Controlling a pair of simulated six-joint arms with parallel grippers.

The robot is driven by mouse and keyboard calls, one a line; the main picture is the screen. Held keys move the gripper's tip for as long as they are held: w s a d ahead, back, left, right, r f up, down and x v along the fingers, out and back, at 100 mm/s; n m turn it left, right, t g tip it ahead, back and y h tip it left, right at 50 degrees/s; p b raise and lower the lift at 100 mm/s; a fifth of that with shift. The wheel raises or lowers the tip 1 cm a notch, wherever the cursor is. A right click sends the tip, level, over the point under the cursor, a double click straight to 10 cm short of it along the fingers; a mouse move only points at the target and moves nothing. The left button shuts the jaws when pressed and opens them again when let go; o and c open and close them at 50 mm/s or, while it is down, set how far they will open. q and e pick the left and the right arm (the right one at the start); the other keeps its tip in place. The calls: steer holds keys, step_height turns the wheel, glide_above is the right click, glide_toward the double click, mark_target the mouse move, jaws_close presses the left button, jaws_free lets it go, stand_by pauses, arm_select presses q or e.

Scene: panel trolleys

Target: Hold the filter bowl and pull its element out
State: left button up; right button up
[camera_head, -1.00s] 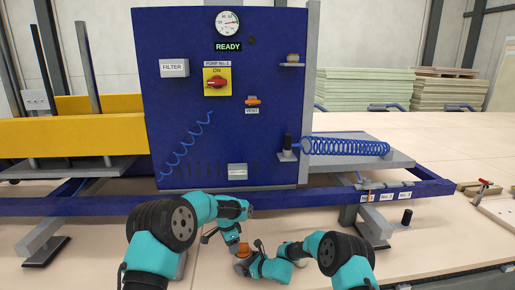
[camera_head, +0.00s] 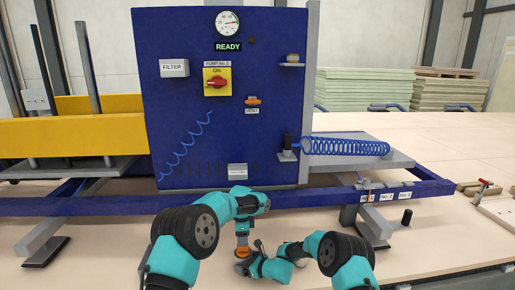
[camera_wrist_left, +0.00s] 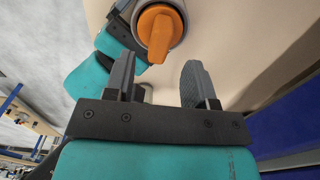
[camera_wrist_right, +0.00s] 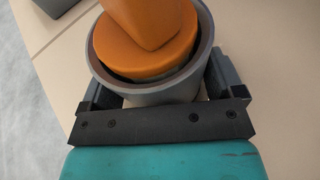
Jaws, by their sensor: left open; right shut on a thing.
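The filter bowl (camera_wrist_right: 196,82) is a grey cup with an orange element (camera_wrist_right: 145,45) seated inside it. The element has a raised orange grip on top. My right gripper (camera_wrist_right: 160,80) is shut on the bowl, with a finger on either side. In the left wrist view the bowl (camera_wrist_left: 181,20) and the element (camera_wrist_left: 158,30) lie just past the fingertips of my left gripper (camera_wrist_left: 158,72). That gripper is open and empty, not around the element. In the head view the left gripper (camera_head: 247,243) is close above the orange element (camera_head: 243,253), and partly hides the bowl.
Behind stands a blue panel (camera_head: 225,130) with a gauge (camera_head: 228,22), a READY sign, a FILTER label (camera_head: 174,68) and a red switch (camera_head: 216,82). A blue frame rail (camera_head: 310,200) crosses behind my arms.

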mark_target(243, 251)
arm_select(q)
steer(key=shift+f, duration=2.85)
arm_select(e)
steer(key=shift+f, duration=0.1)
arm_select(q)
jaws_close()
steer(key=shift+r, duration=1.15)
step_height(243, 251, up, 11)
stand_by(0.9)
stand_by(0.4)
